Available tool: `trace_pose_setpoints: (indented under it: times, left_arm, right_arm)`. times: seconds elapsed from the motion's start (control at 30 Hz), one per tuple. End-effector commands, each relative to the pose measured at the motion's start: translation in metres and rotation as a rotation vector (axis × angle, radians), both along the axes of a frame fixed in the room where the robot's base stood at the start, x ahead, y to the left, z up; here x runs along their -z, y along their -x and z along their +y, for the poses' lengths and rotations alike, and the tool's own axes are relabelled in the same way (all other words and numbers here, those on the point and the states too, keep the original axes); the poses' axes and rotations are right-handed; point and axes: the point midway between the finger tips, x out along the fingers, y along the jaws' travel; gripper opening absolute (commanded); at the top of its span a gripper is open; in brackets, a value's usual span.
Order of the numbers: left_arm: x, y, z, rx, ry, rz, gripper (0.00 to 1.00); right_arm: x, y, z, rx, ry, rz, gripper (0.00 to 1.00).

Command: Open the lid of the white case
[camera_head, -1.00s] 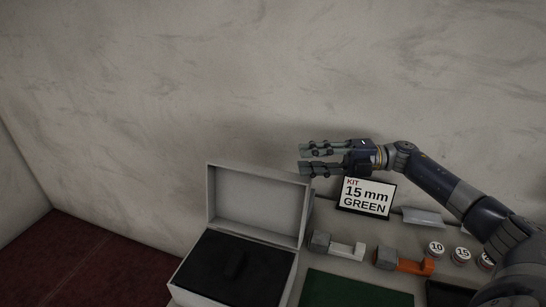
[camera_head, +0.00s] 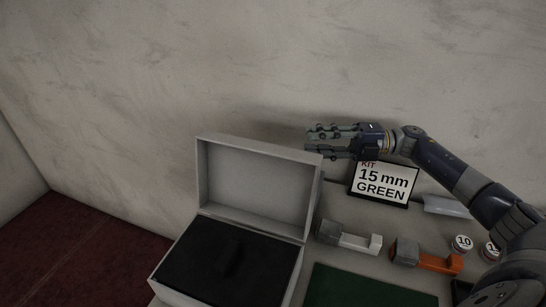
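The white case (camera_head: 258,181) stands at the left end of the table with its lid raised upright at the back. Its base holds a black foam insert (camera_head: 206,262) with a dark recess near the middle. My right gripper (camera_head: 312,141) is above the top right corner of the lid, in front of the kit sign in part. Its fingers point left and are spread apart, with nothing between them. Whether a finger touches the lid edge I cannot tell. My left gripper is out of view.
A sign reading "KIT 15 mm GREEN" (camera_head: 383,183) stands right of the case. A grey and white tool (camera_head: 348,237), a grey and orange tool (camera_head: 426,257), round numbered containers (camera_head: 461,243) and a green mat (camera_head: 365,289) lie on the right. The wall is close behind.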

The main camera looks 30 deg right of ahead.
Motion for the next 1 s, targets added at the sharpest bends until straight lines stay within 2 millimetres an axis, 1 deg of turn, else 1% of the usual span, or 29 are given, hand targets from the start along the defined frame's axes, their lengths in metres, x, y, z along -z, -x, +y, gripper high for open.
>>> trace_pose_setpoints:
  times: [0.03, 0.07, 0.2, 0.27, 0.37, 0.5, 0.7, 0.8, 1.0]
  left_arm:
    - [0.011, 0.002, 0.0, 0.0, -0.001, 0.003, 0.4]
    - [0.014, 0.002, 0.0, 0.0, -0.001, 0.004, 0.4]
    - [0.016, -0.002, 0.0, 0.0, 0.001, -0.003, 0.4]
    - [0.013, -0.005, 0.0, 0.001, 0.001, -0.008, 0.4]
    - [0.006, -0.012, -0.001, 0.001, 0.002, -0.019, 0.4]
    - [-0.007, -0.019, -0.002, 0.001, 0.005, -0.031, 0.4]
    - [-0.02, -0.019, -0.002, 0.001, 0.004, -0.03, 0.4]
    - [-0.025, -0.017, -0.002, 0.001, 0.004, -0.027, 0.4]
    - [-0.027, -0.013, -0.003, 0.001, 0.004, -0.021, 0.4]
  right_arm:
    - [0.011, 0.0, 0.0, 0.0, 0.0, 0.0, 0.3]
    - [0.014, 0.0, 0.0, 0.0, 0.0, 0.0, 0.3]
    - [0.016, -0.001, 0.001, 0.0, -0.001, 0.0, 0.3]
    - [0.015, -0.002, 0.005, -0.001, -0.002, -0.001, 0.3]
    - [0.012, -0.007, 0.016, -0.003, -0.003, -0.001, 0.3]
    - [0.01, -0.019, 0.04, -0.003, -0.004, -0.002, 0.3]
    - [0.01, -0.035, 0.073, -0.002, -0.004, -0.002, 0.3]
    - [0.011, -0.041, 0.085, -0.001, -0.003, -0.001, 0.3]
    - [0.013, -0.047, 0.097, 0.0, 0.0, 0.0, 0.3]
